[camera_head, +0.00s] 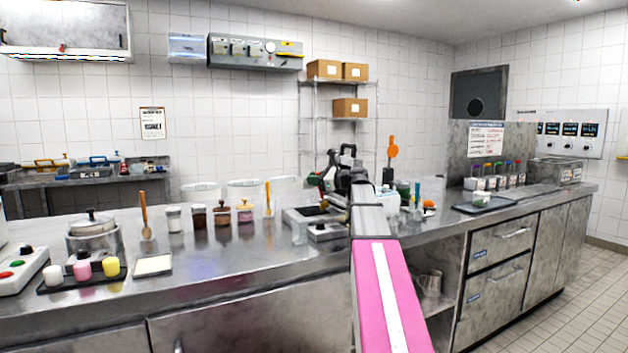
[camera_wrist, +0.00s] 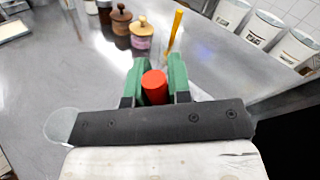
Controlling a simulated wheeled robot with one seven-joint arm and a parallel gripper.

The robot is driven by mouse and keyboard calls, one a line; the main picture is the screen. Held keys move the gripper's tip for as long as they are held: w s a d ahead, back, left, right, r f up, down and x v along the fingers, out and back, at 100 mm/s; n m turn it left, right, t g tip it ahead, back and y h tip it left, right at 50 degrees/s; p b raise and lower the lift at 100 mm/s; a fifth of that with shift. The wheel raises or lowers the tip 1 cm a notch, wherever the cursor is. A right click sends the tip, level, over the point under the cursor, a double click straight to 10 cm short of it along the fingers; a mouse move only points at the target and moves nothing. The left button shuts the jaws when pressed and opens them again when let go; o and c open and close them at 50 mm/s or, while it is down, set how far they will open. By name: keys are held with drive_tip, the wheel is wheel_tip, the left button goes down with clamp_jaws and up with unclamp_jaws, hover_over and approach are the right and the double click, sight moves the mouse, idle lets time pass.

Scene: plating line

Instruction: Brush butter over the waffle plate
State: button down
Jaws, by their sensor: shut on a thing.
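My gripper (camera_head: 328,180) is above the counter, beside a low grey appliance with a dark recessed top (camera_head: 312,214), which looks like the waffle plate; my arm hides part of it. In the wrist view its green fingers (camera_wrist: 154,78) are shut on a red cylindrical handle (camera_wrist: 154,86). The handle's lower end is hidden, so I cannot tell whether bristles touch anything. A shallow tray with a pale yellow surface (camera_head: 153,265), possibly butter, lies at the front left.
Several jars (camera_head: 222,215) stand left of the appliance. A clear glass (camera_head: 299,232) is close to its front left, also in the wrist view (camera_wrist: 62,125). White tubs (camera_wrist: 268,28) line the back. A pot (camera_head: 93,235) stands farther left. Bare counter lies at front centre.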

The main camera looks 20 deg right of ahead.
drive_tip(key=shift+f, duration=0.65)
